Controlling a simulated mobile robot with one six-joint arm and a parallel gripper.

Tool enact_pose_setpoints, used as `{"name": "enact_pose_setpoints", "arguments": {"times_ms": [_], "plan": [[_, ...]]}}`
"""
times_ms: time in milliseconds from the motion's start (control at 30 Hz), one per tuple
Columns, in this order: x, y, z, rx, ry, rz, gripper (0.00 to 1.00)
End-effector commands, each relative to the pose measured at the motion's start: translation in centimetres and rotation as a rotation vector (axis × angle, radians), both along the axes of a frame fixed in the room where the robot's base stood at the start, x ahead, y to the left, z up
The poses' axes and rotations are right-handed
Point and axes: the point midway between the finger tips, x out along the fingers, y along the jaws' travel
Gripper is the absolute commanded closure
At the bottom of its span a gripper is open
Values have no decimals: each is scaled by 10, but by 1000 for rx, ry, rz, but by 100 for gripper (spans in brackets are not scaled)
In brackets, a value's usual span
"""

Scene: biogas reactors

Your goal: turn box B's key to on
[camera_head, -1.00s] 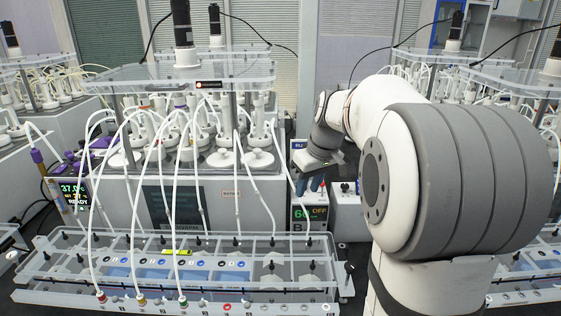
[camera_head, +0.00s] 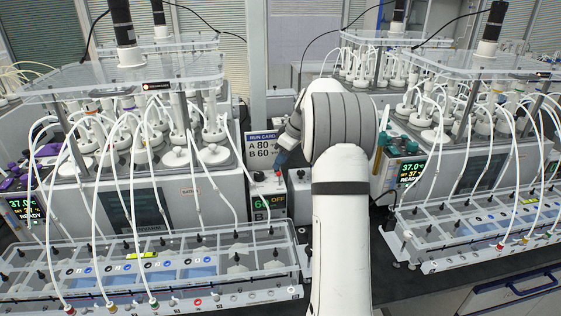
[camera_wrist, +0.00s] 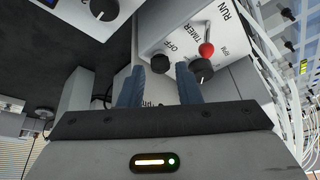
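Box B (camera_head: 268,203) is a small pale box with a display reading 60 OFF and a letter B, between two reactor stations. Its top shows in the wrist view as a white panel (camera_wrist: 180,36) marked OFF, TIMER, RUN and RPM. On it are a black knob (camera_wrist: 160,63) by OFF, a red-tipped lever (camera_wrist: 206,48) and another black knob (camera_wrist: 202,71). I cannot tell for certain which is the key. My gripper (camera_wrist: 159,68) is open, with blue fingers apart either side of the OFF knob in the picture; contact is unclear. In the head view, my gripper (camera_head: 281,154) is above box B.
A run card (camera_head: 262,150) reading A 80, B 60 stands behind box B. Another pale box (camera_head: 300,190) stands close on its right. Clear racks with white tubes (camera_head: 150,265) stand front left, and another rack (camera_head: 480,220) is at right.

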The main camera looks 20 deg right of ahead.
Motion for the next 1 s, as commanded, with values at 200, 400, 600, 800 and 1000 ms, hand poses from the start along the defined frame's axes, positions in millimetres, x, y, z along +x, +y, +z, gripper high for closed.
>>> {"name": "enact_pose_setpoints", "arguments": {"times_ms": [200,400,600,800,1000], "plan": [[4,5,-14,-1,1,1,70],[4,5,-15,-1,-1,1,70],[4,5,-15,-1,-1,0,83],[4,5,-15,-1,-1,0,99],[4,5,-15,-2,0,-9,100]]}}
